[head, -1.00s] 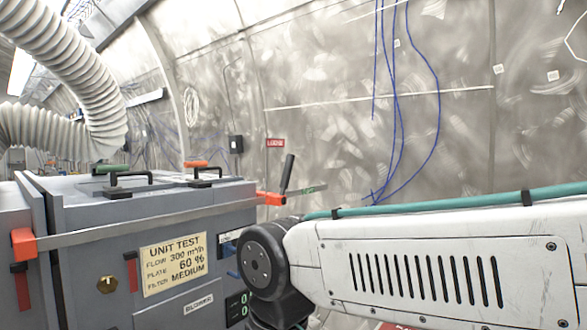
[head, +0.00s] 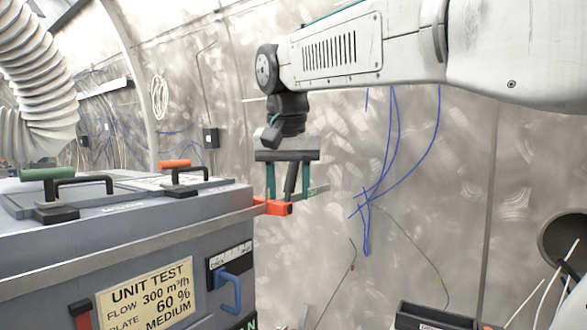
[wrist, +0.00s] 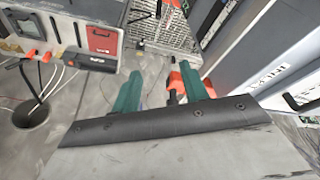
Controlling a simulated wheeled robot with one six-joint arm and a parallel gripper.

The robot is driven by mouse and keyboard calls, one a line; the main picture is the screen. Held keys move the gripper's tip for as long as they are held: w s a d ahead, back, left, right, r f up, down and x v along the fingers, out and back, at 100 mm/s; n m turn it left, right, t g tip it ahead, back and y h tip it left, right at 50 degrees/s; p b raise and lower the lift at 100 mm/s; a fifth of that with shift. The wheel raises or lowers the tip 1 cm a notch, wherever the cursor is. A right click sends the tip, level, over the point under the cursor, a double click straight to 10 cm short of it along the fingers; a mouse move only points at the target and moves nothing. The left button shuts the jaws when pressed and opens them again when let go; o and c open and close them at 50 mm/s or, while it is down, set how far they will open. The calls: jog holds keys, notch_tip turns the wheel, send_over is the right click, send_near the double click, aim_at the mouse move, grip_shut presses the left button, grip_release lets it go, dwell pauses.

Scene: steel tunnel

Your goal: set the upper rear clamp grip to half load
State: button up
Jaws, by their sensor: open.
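The upper clamp's orange head (head: 272,206) sits at the far right end of a steel bar (head: 130,240) that runs along the grey box. Its black grip (head: 290,182) stands up from the head, leaning slightly right. A bar end with green marks (head: 318,190) juts out to the right; I cannot read them. My gripper (head: 289,190) points down, with its green fingers open on either side of the grip and apart from each other. In the wrist view the orange head (wrist: 190,80) shows by the right finger, and the grip is mostly hidden.
The grey box (head: 180,255) carries a test label (head: 146,298), a blue handle (head: 230,290) and lid latches with green (head: 48,174) and orange (head: 175,164) grips. Blue cables (head: 390,150) hang on the wall to the right. A dark bin (head: 425,316) stands lower right.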

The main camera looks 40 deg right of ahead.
aim_at(294, 167)
jog(key=w+d+r+m+h, duration=0.1)
jog(key=w+d+r+m, duration=0.3)
jog(key=w+d+r, duration=0.4)
jog(key=f, duration=0.4)
jog(key=w+f, duration=0.1)
jog(key=shift+d+f, duration=0.1)
jog(key=shift+f, duration=0.3)
grip_shut()
